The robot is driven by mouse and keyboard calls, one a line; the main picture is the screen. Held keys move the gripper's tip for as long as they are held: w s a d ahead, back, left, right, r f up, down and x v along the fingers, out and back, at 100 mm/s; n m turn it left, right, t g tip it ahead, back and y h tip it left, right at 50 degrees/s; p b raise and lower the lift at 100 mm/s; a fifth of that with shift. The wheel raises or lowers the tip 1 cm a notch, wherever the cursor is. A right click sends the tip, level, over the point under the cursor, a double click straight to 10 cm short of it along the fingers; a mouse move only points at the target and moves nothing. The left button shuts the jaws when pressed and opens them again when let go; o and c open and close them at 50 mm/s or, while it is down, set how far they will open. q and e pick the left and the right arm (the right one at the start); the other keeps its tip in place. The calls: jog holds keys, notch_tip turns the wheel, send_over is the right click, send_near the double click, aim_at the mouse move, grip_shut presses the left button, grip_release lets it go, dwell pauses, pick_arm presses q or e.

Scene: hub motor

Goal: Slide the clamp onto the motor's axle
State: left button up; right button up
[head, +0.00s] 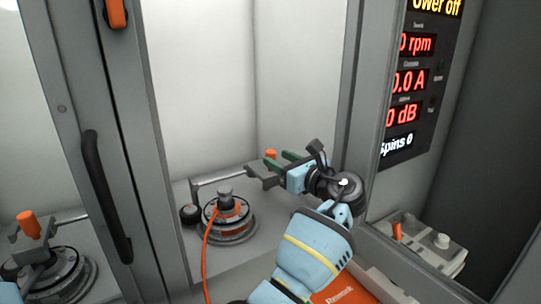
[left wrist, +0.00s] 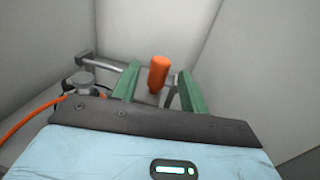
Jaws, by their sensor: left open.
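The hub motor (head: 230,222) stands on the cabinet floor with its axle (head: 225,191) pointing up. An orange cable runs from it. What appears to be the clamp, a grey block (head: 262,172) with an orange knob (head: 270,154), sits to the right of the motor at the end of a metal bar, apart from the axle. My left gripper (head: 274,159) is open, with its green fingers around the knob. In the left wrist view the orange knob (left wrist: 158,72) stands between the fingers with gaps showing. The block is partly hidden. My right gripper is not in view.
The metal bar (head: 222,178) runs left to a dark post (head: 190,213) beside the motor. The cabinet door with a black handle (head: 105,195) is at left; its pane appears to reflect the motor. A display panel (head: 410,80) is at right.

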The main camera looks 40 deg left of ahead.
aim_at(274, 157)
pick_arm(q)
jog(key=shift+x, duration=2.05)
grip_shut()
